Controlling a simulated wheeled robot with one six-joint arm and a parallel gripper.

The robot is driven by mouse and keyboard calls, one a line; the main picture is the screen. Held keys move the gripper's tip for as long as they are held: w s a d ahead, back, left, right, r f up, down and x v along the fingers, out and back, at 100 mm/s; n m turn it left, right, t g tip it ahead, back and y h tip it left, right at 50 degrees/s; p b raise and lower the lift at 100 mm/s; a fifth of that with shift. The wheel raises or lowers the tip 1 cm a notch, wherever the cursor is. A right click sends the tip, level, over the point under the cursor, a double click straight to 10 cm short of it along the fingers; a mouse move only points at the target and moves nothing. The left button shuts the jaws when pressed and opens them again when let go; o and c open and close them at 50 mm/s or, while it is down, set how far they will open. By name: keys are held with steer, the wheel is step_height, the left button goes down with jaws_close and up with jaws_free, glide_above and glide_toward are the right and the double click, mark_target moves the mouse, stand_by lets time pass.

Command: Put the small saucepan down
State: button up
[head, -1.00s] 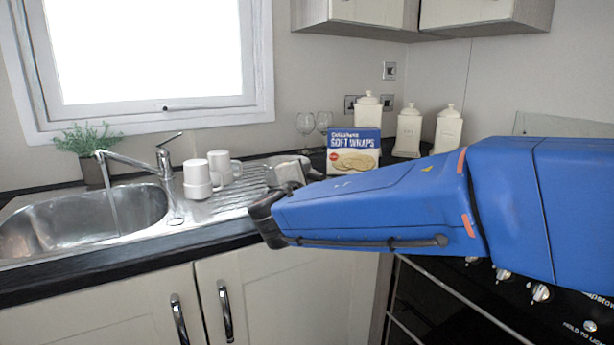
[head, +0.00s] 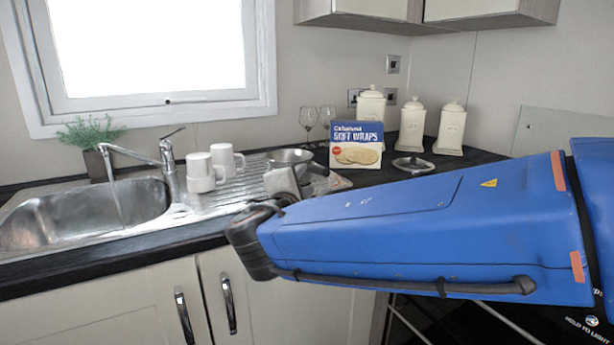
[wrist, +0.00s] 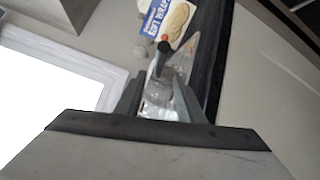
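The small saucepan (head: 290,157) is a silver metal pan, seen in the head view at the right end of the drainer, partly hidden by my gripper. A dark handle seems to point right toward the wraps box. My gripper (head: 300,183) is just in front of the pan, at the worktop's near side. In the wrist view my gripper (wrist: 160,85) shows its two fingers apart, with a shiny metal surface and a dark handle-like bar between and beyond them. Space shows on both sides of the bar. The pan's underside is hidden.
White mugs (head: 203,172) stand on the drainer beside the sink (head: 80,215). The wraps box (head: 356,145), wine glasses (head: 309,120) and cream canisters (head: 412,125) stand behind. A lid-like metal piece (head: 413,165) lies on the dark worktop to the right.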

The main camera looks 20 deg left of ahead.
steer(key=s+d, duration=0.1)
steer(key=s, duration=0.6)
steer(key=shift+s+d+r, duration=0.15)
steer(key=shift+s+r, duration=0.05)
